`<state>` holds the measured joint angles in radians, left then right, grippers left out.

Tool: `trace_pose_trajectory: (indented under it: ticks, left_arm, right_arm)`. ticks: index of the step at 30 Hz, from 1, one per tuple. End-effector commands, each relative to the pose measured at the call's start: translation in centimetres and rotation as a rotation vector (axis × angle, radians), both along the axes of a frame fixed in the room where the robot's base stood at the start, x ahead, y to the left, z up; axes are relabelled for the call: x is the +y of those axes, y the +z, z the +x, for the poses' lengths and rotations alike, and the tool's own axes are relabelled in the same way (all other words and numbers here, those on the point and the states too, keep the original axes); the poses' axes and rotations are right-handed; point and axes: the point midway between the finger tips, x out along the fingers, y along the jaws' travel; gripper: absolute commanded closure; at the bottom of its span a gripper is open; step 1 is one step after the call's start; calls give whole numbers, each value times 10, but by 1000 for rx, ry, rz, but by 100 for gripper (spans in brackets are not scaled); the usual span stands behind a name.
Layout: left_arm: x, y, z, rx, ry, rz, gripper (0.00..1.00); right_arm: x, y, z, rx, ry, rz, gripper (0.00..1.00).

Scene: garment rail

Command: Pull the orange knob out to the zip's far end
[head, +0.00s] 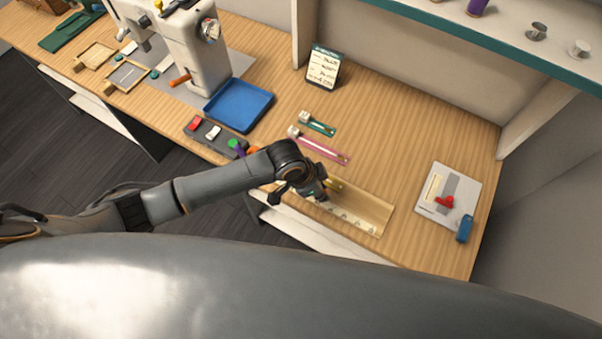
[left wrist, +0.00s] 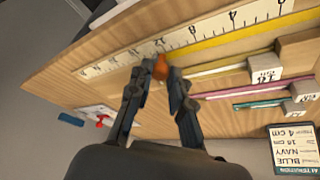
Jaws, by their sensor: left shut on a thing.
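The orange knob (left wrist: 160,67) sits between the fingertips of my left gripper (left wrist: 156,82) in the left wrist view. The gripper is shut on it, beside the numbered ruler strip (left wrist: 110,63). A yellow strip (left wrist: 235,36) runs along the ruler. A pale yellow zip (left wrist: 222,70) with a labelled block lies close by, and a pink zip (left wrist: 245,88) beyond it. In the head view my left gripper (head: 318,194) is low over the shallow wooden channel (head: 372,208), and the arm hides the knob. My right gripper is not in view.
A card stand (head: 323,67), a blue tray (head: 239,105) and a sewing machine (head: 195,50) stand behind and to the left. A white board with a red piece (head: 445,195) lies at the right. Bare tabletop lies between the channel and that board.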

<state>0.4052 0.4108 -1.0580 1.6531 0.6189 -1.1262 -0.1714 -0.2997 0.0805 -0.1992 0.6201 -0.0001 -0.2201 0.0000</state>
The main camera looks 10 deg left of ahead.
Motion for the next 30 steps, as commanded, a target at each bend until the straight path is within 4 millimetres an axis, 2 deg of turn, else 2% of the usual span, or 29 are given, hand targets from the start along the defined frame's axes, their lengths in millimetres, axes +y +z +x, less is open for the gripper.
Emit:
trace_pose_trajectory:
  ticks: [1, 6, 17, 18, 21, 30]
  left_arm:
    - [-8, 2, -3, 1, -2, -2, 100]
    - [-20, 1, -7, 0, 1, 0, 100]
    - [-22, 0, -7, -2, 1, 2, 100]
    - [-22, 0, -7, -2, 1, 2, 78]
    - [-22, 0, -7, -2, 1, 2, 58]
    - [-22, 0, -7, -2, 1, 1, 57]
  right_arm:
    - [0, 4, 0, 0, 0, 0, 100]
    - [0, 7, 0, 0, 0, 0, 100]
    - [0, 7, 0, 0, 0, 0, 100]
    - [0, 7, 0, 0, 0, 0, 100]
    - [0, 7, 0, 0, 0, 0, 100]
    - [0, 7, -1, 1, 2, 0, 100]
